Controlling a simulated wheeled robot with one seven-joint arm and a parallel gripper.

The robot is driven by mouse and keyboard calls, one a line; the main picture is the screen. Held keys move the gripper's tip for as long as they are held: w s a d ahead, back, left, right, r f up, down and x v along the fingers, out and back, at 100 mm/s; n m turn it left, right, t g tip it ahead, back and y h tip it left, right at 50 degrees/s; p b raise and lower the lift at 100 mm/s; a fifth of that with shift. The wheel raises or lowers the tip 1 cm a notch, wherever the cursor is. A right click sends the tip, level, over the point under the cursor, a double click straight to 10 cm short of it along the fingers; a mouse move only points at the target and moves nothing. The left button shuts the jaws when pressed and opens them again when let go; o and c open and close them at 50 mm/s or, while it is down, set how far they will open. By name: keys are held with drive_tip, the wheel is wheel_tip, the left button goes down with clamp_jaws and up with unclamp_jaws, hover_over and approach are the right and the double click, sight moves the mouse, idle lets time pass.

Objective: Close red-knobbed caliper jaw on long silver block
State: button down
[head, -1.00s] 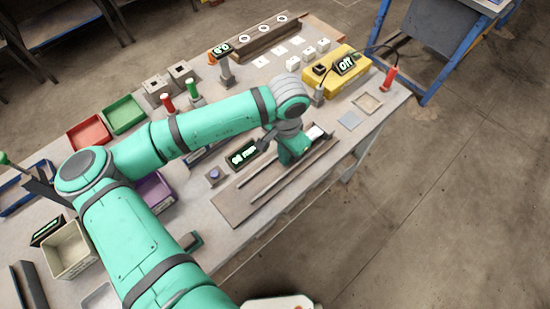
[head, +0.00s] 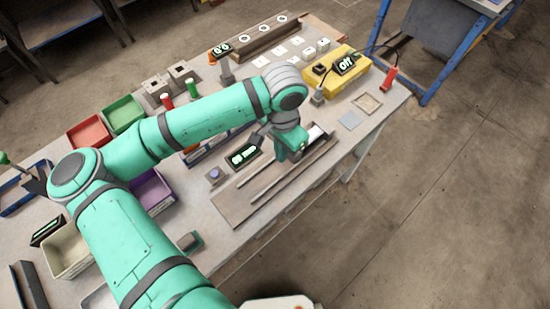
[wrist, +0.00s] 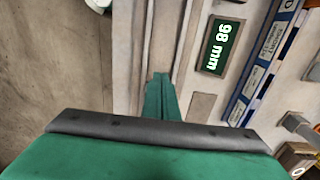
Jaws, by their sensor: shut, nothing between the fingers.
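My gripper (head: 288,154) points down over the far part of a flat grey-brown bed (head: 232,208) with long rails. In the wrist view its fingers (wrist: 158,92) are shut together and empty, above the rails (wrist: 184,45). I cannot single out the long silver block with certainty among the narrow grey pieces near the rails.
A blue-edged labelled strip (wrist: 262,65) lies beyond the display. Red- and green-topped posts (head: 192,88), a yellow box (head: 335,75) and a purple bin (head: 153,192) stand on the bench. The bench's front right edge is close to the bed.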

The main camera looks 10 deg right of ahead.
drive_tip(key=shift+r, duration=2.25)
